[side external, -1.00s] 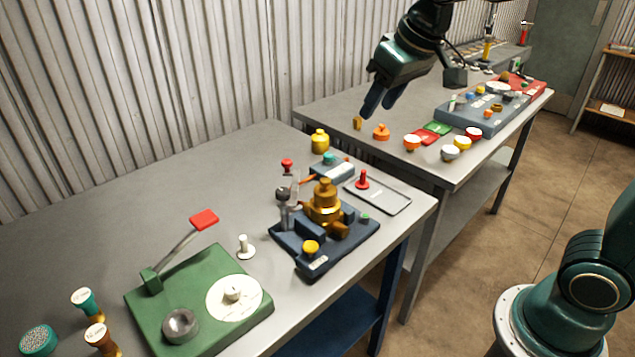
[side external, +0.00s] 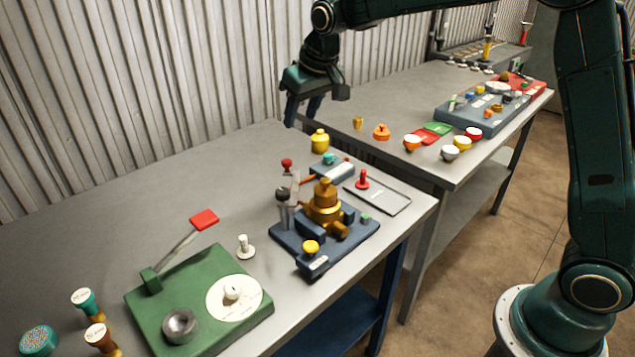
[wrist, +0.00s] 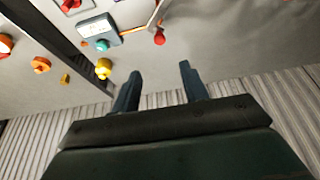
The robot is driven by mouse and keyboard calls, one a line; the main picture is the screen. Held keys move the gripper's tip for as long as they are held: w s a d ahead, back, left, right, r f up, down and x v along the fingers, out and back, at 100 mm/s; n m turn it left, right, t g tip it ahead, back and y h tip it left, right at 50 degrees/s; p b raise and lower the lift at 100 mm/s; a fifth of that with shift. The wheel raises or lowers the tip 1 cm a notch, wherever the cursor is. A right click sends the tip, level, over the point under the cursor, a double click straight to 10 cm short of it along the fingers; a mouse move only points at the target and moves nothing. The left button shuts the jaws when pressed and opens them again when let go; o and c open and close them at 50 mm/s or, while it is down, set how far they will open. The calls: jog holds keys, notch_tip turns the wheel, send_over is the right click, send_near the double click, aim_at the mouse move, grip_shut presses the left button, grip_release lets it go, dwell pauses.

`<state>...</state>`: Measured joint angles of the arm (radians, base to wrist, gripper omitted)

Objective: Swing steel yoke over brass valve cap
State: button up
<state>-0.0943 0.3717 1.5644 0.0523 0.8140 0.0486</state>
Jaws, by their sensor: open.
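The brass valve (side external: 325,205) with its cap on top stands upright on a dark blue base (side external: 352,240) on the near table. A steel yoke (side external: 291,200) with a dark pivot and a red knob (side external: 287,165) stands at the valve's left; it looks swung aside, not over the cap. The red knob and part of the yoke also show at the top of the wrist view (wrist: 159,38). My gripper (side external: 302,112) is open and empty, pointing down above the table's back edge, behind and apart from the yoke. Its two fingers show in the wrist view (wrist: 158,88).
A yellow knobbed piece (side external: 320,141) stands near my gripper. A blue-grey box (side external: 332,170) with a teal button and a grey plate with a red peg (side external: 362,180) lie behind the valve. A green base with a red-tipped lever (side external: 203,220) is left. The corrugated wall is close behind.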

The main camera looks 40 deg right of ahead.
aim_at(287, 161)
jog(key=shift+f, duration=0.1)
jog(key=x, duration=1.3)
jog(key=shift+w+f, duration=0.2)
grip_shut()
